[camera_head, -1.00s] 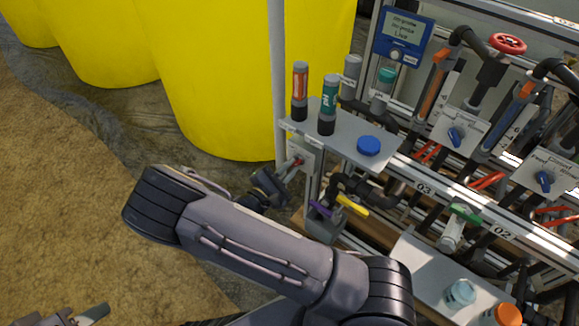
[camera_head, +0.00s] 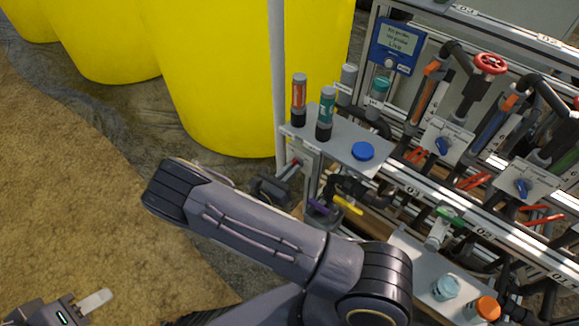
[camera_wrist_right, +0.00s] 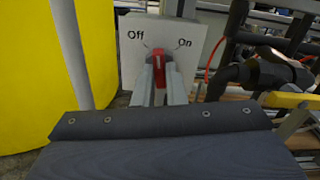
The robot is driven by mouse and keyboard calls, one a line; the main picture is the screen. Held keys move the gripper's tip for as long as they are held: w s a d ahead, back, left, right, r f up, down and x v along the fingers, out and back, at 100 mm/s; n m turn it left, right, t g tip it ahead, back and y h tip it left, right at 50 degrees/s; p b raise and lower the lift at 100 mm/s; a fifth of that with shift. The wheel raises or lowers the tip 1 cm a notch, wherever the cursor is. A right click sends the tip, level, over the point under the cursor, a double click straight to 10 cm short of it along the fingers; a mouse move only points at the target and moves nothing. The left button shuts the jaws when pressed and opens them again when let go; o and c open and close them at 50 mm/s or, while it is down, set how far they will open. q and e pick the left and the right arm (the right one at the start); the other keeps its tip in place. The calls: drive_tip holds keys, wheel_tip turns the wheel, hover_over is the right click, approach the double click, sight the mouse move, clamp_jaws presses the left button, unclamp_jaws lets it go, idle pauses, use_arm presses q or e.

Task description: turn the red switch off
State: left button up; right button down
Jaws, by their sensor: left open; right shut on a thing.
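The red switch (camera_wrist_right: 157,66) is on a white plate (camera_wrist_right: 132,68) marked "Off" on the left and "On" on the right. Its lever looks nearly upright in the right wrist view, its top between the two labels and leaning slightly toward "Off". My right gripper (camera_wrist_right: 160,80) is shut on the lever, one finger on each side, hiding its lower part. In the head view, my right gripper (camera_head: 287,177) is at the plate below the grey shelf, partly behind my arm. My left gripper (camera_head: 92,303) is open and empty at the lower left, far from the switch.
A grey shelf (camera_head: 337,143) with two dark bottles and a blue cap overhangs the switch. A yellow-handled valve (camera_head: 347,205) and pipes are close on its right. A grey post (camera_head: 278,70) and yellow tank (camera_head: 205,75) stand left. Open floor lies at far left.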

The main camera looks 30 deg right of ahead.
drive_tip(key=shift+s+n+p, duration=0.1)
drive_tip(key=shift+n+p, duration=0.95)
drive_tip(key=shift+n, duration=2.35)
drive_tip(key=c, duration=1.5)
unclamp_jaws()
drive_tip(key=shift+a, duration=0.1)
drive_tip(key=v, duration=0.7)
drive_tip(key=shift+s+a+p, duration=0.15)
drive_tip(key=shift+a+p, duration=0.15)
